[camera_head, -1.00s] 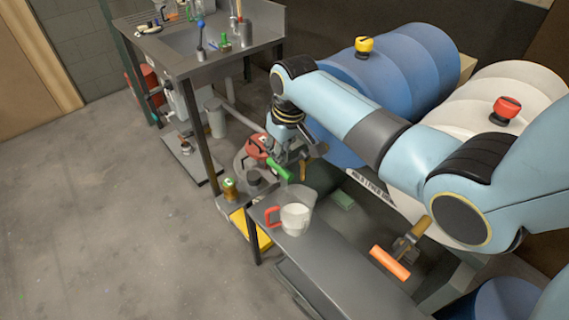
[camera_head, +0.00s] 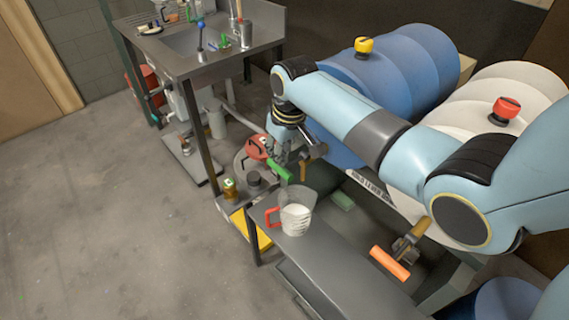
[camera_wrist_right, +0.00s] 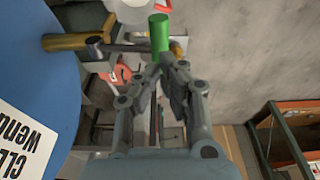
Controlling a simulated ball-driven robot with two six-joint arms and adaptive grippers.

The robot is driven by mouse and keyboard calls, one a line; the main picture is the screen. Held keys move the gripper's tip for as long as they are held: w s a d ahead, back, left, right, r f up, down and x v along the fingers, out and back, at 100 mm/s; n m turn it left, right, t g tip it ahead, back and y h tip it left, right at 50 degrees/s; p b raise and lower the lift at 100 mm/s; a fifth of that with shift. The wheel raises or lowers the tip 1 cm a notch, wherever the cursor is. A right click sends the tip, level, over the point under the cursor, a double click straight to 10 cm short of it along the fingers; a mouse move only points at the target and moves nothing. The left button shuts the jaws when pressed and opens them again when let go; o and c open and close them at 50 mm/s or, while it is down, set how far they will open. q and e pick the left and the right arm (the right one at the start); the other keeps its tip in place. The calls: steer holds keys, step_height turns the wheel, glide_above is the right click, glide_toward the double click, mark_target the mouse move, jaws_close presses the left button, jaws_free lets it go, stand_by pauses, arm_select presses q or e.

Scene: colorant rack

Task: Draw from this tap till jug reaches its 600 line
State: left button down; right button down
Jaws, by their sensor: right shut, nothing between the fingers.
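The clear jug (camera_head: 295,221) with a red handle stands on the grey bench below the blue drum's tap. Whitish content shows inside; its level against the marks is too small to read. The tap's green lever (camera_head: 280,170) points toward the jug. In the wrist view the green lever (camera_wrist_right: 159,35) lies just beyond my right gripper's (camera_wrist_right: 164,70) fingertips; I cannot tell if they touch. The right gripper is shut and empty; in the head view it (camera_head: 290,158) is partly hidden behind its own wrist and the lever. The jug's rim (camera_wrist_right: 130,10) shows at the wrist view's top. My left gripper is not in view.
The blue drum (camera_head: 400,70) and white drum (camera_head: 520,85) lie behind. An orange-handled tap (camera_head: 390,262) sits at the right. A red can (camera_head: 259,147) is close to my gripper. A sink bench (camera_head: 195,60) stands far left. The bench right of the jug is clear.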

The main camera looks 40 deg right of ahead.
mark_target(281, 170)
steer(key=shift+f, duration=0.15)
steer(key=shift+f+b, duration=1.85)
steer(key=shift+f, duration=0.95)
steer(key=shift+r, duration=0.1)
stand_by(1.4)
step_height(281, 170, up, 4)
steer(key=p, duration=0.4)
steer(key=shift+p, duration=0.3)
steer(key=shift+f, duration=0.25)
steer(key=shift+r+p, duration=0.35)
steer(key=shift+r, duration=2.15)
